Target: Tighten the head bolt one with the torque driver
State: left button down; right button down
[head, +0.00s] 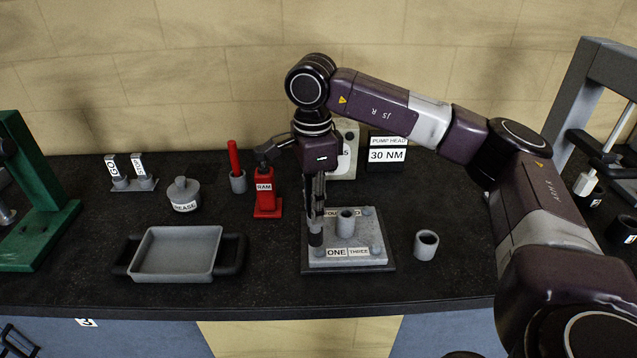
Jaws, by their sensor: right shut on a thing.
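My right gripper (316,182) points down over the left side of the grey pump head plate (373,222). It is shut on the torque driver (316,236), a slim upright tool with a dark, wide lower end. The driver's lower end is at the plate's front left corner, just above the label ONE. Head bolt one is hidden or too small to make out there; I cannot tell whether the driver touches it. Labels ONE and THREE (347,252) are on the front edge, and a label partly reading FOUR is at the back. My left gripper is not in view.
A hollow grey cylinder (426,245) stands right of the plate. A red RAM jack (267,196), a GREASE pot (183,196) and a grey tray (177,254) are to the left. A sign reading PUMP HEAD 30 NM (387,154) stands behind. The bench front edge is close.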

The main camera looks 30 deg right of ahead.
jog(key=d+m, duration=0.1)
jog(key=w+d+r+m, duration=0.1)
jog(key=m, duration=0.1)
jog(key=shift+r, duration=0.3)
jog(key=shift+f, duration=0.1)
jog(key=shift+w+f+b, duration=0.1)
jog(key=shift+f+b, duration=2.15)
jog(key=shift+f, duration=0.95)
jog(key=shift+a+f+b, duration=0.15)
jog(key=shift+f+b, duration=0.3)
jog(key=shift+f, duration=0.15)
jog(key=shift+r, duration=0.15)
dwell(0.5)
jog(key=shift+r+p, duration=1.75)
jog(key=shift+r, duration=0.8)
jog(key=shift+f, duration=0.1)
